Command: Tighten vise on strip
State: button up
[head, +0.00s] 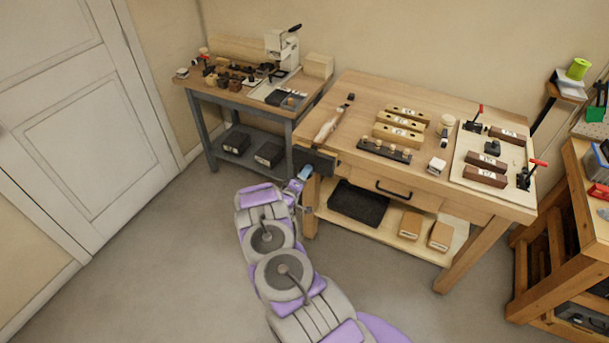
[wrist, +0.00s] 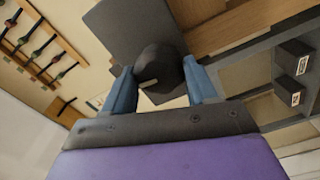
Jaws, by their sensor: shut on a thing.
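The dark vise (head: 315,160) is mounted at the left front corner of the wooden workbench (head: 372,82). In the wrist view its flat dark jaw plate (wrist: 125,32) stands behind a round dark knob (wrist: 160,68) with a light mark. My gripper (head: 300,178), with blue fingers, is at the vise's front; the wrist view shows the fingers (wrist: 163,92) on either side of the knob, shut on it. A light brown piece (head: 328,126) with a dark end lies on the bench just above the vise. I cannot tell whether it is the strip, or whether the jaws touch a strip.
Wooden blocks (head: 398,134), a dark rack (head: 385,150) and a light board with red-handled clamps (head: 488,160) occupy the bench top. A drawer (head: 385,186) is below. A side table (head: 245,92) stands left. Open floor lies left of my arm.

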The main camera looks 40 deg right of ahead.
jog(key=shift+f+m, duration=0.15)
jog(key=shift+m, duration=1.05)
jog(key=shift+b, duration=0.3)
jog(key=m+b, duration=0.1)
jog(key=m, duration=0.3)
jog(key=shift+s+d+f, duration=0.1)
jog(key=m+b, duration=0.2)
jog(key=m, duration=0.1)
jog(key=shift+m, duration=0.4)
jog(key=shift+f, duration=0.1)
